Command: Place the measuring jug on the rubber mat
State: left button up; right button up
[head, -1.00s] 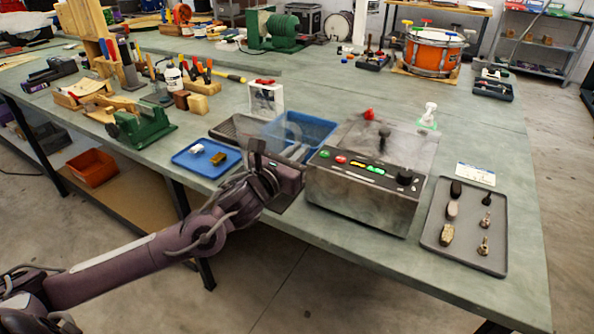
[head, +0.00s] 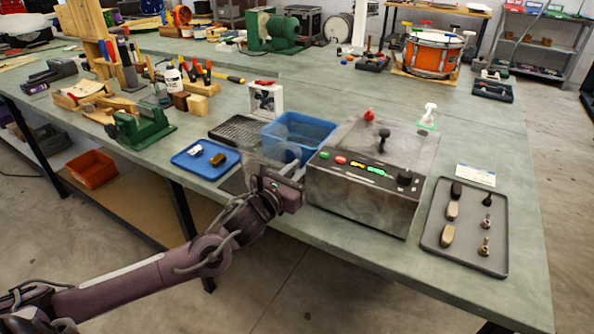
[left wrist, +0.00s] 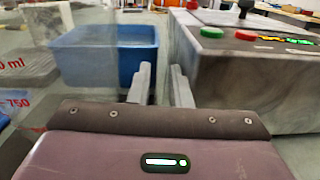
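The measuring jug (head: 268,162) is clear and hard to make out in the head view, close around my left gripper's fingers. In the left wrist view the jug (left wrist: 22,85) fills the left side, with red volume marks. My left gripper (head: 288,170) is at the bench's front edge. Its two grey fingers (left wrist: 162,88) are close together in the wrist view, with a narrow gap that seems to hold the jug's clear handle. The dark ribbed rubber mat (head: 236,130) lies flat behind the blue tray, left of the blue bin. My right gripper is not in view.
A blue bin (head: 314,132) stands just behind the jug. A metal control box (head: 358,196) is close on the right. A blue tray (head: 188,160) with small parts lies left. A white framed stand (head: 266,98) is behind the mat. A grey tray (head: 435,232) lies far right.

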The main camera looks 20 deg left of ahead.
pick_arm(q)
jog(key=shift+r, duration=0.15)
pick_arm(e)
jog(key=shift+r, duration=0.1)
pick_arm(q)
jog(key=shift+s, duration=0.15)
jog(key=s+a, duration=0.1)
jog(key=s, duration=1)
jog(key=shift+s+a, duration=0.15)
jog(key=shift+s, duration=0.15)
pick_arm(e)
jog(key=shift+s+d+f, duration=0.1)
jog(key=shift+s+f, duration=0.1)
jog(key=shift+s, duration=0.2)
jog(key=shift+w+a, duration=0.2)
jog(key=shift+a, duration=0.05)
